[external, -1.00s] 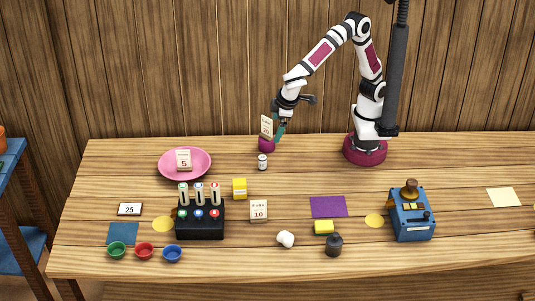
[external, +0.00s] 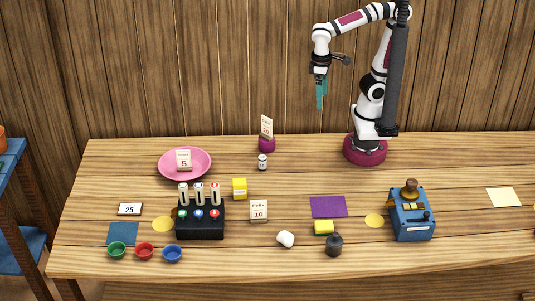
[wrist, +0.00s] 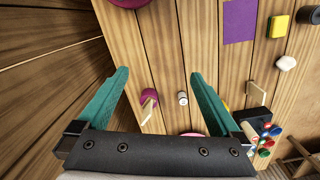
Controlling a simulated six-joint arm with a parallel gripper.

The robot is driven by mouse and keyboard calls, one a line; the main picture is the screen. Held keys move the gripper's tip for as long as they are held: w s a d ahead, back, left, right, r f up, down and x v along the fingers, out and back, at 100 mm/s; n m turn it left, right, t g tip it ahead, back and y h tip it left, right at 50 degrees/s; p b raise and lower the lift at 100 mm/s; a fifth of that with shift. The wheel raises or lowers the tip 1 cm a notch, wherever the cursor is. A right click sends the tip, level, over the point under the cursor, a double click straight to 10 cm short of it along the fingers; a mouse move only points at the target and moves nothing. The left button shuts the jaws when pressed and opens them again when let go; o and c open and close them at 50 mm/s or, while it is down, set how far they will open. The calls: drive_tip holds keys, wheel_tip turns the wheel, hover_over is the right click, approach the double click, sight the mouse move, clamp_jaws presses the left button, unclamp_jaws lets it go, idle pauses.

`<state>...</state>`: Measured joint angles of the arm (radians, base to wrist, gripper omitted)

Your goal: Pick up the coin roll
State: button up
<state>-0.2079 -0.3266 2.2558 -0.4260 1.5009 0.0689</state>
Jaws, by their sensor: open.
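A small white cylinder with dark bands (external: 262,162) stands upright on the table, in front of a purple holder with a card. It also shows in the wrist view (wrist: 183,98), between my fingers' lines but well below them. A plain white rounded piece (external: 285,239) lies near the front edge, and it shows at the right of the wrist view (wrist: 286,62). I cannot tell for sure which one is the coin roll. My gripper (external: 320,106) hangs above the table's back edge, right of the banded cylinder. Its teal fingers (wrist: 159,75) are apart and empty.
The purple holder (external: 267,145) bears a tall card (external: 266,127). A pink plate (external: 207,170), a yellow cube (external: 239,188) and a black rack (external: 200,225) with upright tubes stand to the left. A purple mat (external: 328,206) and blue device (external: 412,222) are at right.

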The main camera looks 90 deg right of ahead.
drive_tip(key=s+f+m+y, duration=0.1)
drive_tip(key=s+f+m, duration=0.1)
drive_tip(key=s+f, duration=0.2)
drive_tip(key=shift+s+d+y, duration=0.4)
drive_tip(key=shift+s, duration=0.65)
drive_tip(key=c, duration=0.4)
drive_tip(key=shift+c, duration=0.2)
